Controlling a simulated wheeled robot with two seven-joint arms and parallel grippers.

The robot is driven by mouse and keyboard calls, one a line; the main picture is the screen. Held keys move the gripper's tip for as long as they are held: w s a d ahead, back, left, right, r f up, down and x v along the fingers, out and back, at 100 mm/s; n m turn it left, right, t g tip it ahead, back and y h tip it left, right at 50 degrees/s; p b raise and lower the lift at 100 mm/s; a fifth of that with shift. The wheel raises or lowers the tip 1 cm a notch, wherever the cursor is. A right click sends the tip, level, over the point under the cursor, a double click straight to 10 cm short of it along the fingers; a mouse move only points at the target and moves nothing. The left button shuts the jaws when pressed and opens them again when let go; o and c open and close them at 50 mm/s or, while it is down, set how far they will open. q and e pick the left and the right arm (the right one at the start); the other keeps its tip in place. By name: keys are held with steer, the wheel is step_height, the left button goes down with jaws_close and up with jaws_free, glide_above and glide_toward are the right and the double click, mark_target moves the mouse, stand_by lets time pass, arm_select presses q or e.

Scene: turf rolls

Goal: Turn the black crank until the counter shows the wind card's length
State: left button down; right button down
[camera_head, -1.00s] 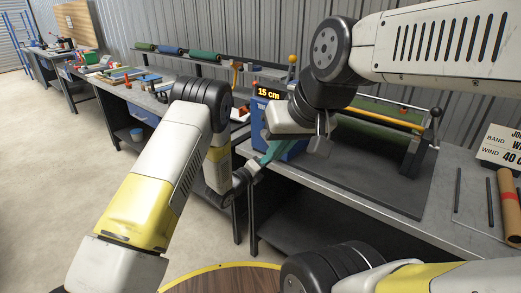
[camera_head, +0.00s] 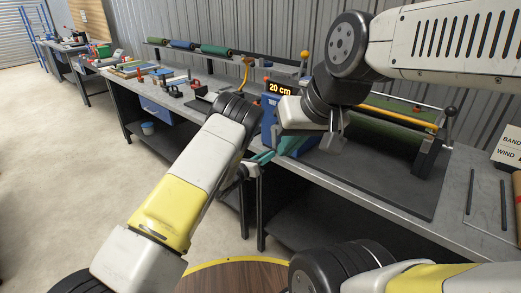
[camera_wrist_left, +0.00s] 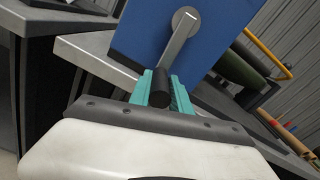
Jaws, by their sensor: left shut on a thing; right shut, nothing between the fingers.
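The blue winding machine (camera_head: 270,112) stands on the bench, and its lit counter (camera_head: 280,88) reads 20 cm. In the left wrist view the crank has a silver arm (camera_wrist_left: 178,45) hanging down from its hub to a black grip (camera_wrist_left: 160,90). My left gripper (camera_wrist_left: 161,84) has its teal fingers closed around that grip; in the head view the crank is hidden. My right gripper (camera_head: 334,137) is shut and empty, in front of the machine's rollers. The white card (camera_head: 508,148) at the right edge shows "BAND" and "WIND"; its number is cut off now, but the earlier frame shows 40.
A green roll (camera_head: 395,130) lies in the machine behind a yellow bar (camera_head: 400,116). Dark rods (camera_head: 471,192) and a brown tube (camera_head: 517,200) lie on the right of the bench. A round wooden table (camera_head: 235,280) stands in front, below my arms.

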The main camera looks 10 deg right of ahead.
arm_select(q)
steer(key=shift+w+a, duration=0.3)
steer(key=shift+w, duration=0.05)
stand_by(0.3)
steer(key=c, duration=1.2)
jaws_free()
steer(key=v, duration=0.7)
steer(key=shift+s+a, duration=0.25)
steer(key=shift+a, duration=0.1)
steer(key=shift+r, duration=0.1)
